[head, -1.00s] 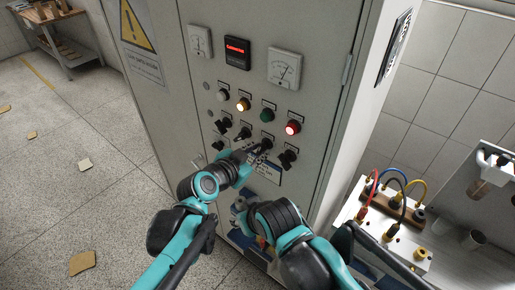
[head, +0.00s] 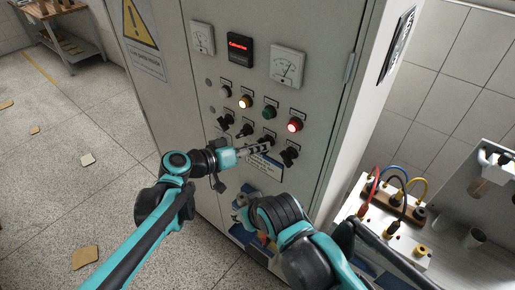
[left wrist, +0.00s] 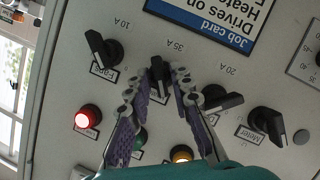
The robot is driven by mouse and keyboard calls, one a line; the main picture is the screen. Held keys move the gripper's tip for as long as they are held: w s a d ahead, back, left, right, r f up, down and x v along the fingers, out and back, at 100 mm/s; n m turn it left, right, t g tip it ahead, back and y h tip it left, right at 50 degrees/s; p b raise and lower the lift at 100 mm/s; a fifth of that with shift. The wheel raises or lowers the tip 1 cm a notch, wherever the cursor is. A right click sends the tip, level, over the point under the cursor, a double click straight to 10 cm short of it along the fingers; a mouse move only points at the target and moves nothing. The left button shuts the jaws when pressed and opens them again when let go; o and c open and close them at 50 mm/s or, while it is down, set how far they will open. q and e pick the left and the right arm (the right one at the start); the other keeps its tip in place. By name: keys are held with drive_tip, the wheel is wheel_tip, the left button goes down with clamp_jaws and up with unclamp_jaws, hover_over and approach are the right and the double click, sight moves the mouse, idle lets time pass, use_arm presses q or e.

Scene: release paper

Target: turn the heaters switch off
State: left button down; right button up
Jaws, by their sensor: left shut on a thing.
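A row of black rotary switches sits on the grey cabinet. My left gripper (head: 266,143) is at the third switch from the left in the head view.
Lit amber lamp (head: 245,102) and lit red lamp (head: 294,125) flank a dark green lamp (head: 269,112). A job card (left wrist: 210,18) is near the switches. A bench with coloured cables (head: 392,205) stands right of the cabinet.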

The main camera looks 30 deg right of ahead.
use_arm(q)
drive_tip(key=shift+f+n+g+h, duration=0.1)
drive_tip(key=shift+n+g+h, duration=0.2)
drive_tip(key=shift+n, duration=0.4)
drive_tip(key=c, duration=1.6)
unclamp_jaws()
drive_tip(key=shift+d, duration=0.2)
drive_tip(key=v, duration=1.2)
